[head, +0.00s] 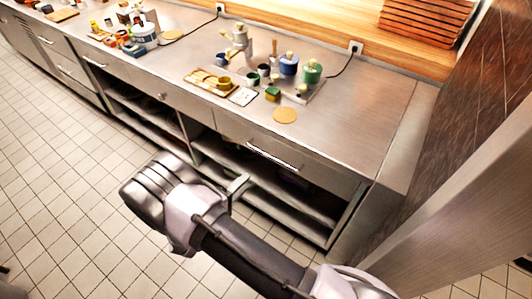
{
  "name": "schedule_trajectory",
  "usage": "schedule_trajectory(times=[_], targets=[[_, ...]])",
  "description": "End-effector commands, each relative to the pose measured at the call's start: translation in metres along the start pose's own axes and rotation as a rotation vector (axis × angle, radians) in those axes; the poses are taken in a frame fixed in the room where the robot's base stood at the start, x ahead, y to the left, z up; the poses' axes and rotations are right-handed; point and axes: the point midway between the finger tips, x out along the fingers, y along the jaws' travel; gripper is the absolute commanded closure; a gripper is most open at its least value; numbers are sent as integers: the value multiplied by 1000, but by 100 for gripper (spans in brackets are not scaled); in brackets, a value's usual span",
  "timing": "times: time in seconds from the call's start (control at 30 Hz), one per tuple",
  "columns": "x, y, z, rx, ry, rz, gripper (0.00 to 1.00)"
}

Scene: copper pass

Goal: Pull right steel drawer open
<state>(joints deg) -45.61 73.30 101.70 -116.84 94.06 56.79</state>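The right steel drawer (315,168) is at the right end of the steel counter, just under the worktop and above open shelves. Its front looks flush with the cabinet, so it appears shut. Its bar handle (272,158) runs along the front and is in clear view. My arm reaches in from the bottom right, in front of the lower shelves. A small pale end part, which looks like my gripper (239,186), shows past my arm, below and left of the handle and apart from it. Its fingers are mostly hidden, and I cannot see whether they are open.
The worktop (350,120) holds a tray with jars, a green-and-yellow sponge (272,94), a round tan mat (285,115) and a wooden board. Another drawer (160,95) is further left. A wall and panel close off the right. Tiled floor (70,180) is clear at left.

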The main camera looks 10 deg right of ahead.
Motion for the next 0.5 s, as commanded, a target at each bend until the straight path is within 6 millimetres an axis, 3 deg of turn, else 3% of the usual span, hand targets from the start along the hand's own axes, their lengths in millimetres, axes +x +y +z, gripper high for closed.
schedule_trajectory(times=[0.3,0.5], targets=[[84,-3,2,2,-7,-1,68],[130,-3,3,0,-7,-1,68]])
